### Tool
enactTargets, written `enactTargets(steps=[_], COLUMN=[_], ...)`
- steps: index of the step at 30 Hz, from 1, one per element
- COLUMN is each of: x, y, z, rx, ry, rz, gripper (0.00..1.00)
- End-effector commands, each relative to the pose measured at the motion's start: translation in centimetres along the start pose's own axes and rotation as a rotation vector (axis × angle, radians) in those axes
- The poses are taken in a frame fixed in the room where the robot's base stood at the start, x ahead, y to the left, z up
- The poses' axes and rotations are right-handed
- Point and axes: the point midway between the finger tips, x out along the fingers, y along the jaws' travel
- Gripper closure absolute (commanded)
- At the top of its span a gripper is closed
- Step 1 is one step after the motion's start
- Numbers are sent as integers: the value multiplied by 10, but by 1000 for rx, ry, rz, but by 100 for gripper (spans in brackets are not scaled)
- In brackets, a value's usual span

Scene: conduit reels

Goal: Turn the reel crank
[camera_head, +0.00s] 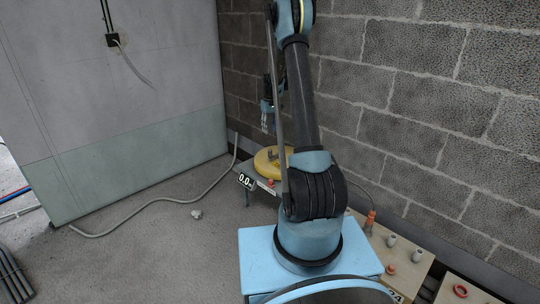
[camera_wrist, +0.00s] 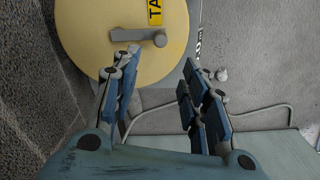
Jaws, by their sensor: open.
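The yellow reel (camera_wrist: 88,38) fills the upper left of the wrist view, lying flat with a label partly reading "TA". Its grey crank (camera_wrist: 133,35) is a short bar on the face, with a rounded end to the right. My gripper (camera_wrist: 161,62) is open and empty. Its left finger overlaps the reel just below the crank, and its right finger is off to the right of the reel. I cannot tell if anything touches. In the head view the reel (camera_head: 264,163) is partly hidden behind my arm, with my gripper (camera_head: 267,128) above it.
A display (camera_head: 246,181) reading 0.0 stands beside the reel. A block wall rises close behind. Wooden boards with white and red fittings (camera_head: 391,240) lie at the right. A pale hose (camera_head: 150,203) and a small grey lump (camera_head: 196,214) lie on otherwise open floor at left.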

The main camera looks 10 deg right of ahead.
Motion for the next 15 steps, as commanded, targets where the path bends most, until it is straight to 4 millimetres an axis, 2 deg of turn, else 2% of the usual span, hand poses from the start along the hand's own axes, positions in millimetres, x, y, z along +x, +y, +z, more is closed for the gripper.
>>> enactTargets(steps=[15], x=[89], y=[0], z=[0], rx=[0], ry=[0], rz=[0], gripper=[59])
